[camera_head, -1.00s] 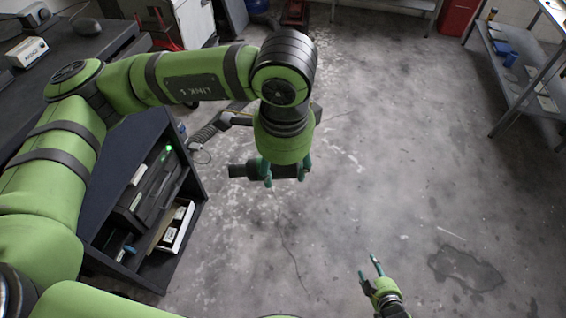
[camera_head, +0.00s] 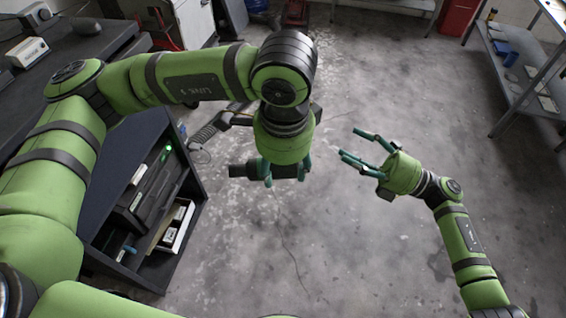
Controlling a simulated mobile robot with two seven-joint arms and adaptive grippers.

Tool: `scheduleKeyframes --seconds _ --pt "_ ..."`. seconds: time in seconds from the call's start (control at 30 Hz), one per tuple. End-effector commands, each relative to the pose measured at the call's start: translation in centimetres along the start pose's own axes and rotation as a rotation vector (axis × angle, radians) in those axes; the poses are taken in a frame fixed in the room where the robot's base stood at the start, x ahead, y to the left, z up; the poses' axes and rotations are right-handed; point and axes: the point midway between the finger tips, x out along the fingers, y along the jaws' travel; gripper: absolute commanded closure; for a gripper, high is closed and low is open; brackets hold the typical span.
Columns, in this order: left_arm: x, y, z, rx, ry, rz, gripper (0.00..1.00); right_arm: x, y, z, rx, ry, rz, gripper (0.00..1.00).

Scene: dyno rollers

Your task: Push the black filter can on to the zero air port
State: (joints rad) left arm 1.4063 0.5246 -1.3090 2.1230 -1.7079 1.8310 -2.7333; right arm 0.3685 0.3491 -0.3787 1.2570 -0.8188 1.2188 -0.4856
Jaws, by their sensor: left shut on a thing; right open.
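My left gripper (camera_head: 285,175) points down in the middle of the view, with its teal fingers shut on a black cylinder, the filter can (camera_head: 241,171). The can lies sideways in the grip, and its left end sticks out towards the cabinet; its middle is partly hidden by the fingers. My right gripper (camera_head: 360,150) is open and empty to the right of the can, with its fingers pointing left towards it. I cannot make out the zero air port. A dark instrument (camera_head: 152,190) with a green light sits in the cabinet to the left.
The dark cabinet (camera_head: 196,207) also holds a white box (camera_head: 178,228) low down. A black ribbed hose or handle (camera_head: 206,131) shows behind my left gripper. A shelf rack (camera_head: 515,85) stands at the far right. The grey floor between is clear.

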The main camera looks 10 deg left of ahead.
Motion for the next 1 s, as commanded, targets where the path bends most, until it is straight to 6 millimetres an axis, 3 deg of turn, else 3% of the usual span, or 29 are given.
scheduleKeyframes --seconds 0.03,0.1,0.3,0.53,1.0 --pt "0.0 0.0 0.0 0.000 0.000 0.000 0.81 0.7 1.9 -0.7 -0.095 0.110 0.009 0.39" --pt "0.0 0.0 0.0 0.000 0.000 0.000 0.81 1.0 3.7 -2.0 -0.205 0.255 0.015 0.39" --pt "0.0 0.0 0.0 0.000 0.000 0.000 0.81 0.7 5.9 -4.3 -0.376 0.496 0.018 0.39" --pt "0.0 0.0 0.0 0.000 0.000 0.000 0.81 1.7 6.0 -5.5 -0.400 0.538 0.022 0.39" --pt "0.0 0.0 0.0 0.000 0.000 0.000 0.81 7.4 5.5 -8.7 -0.398 0.533 0.022 0.39"
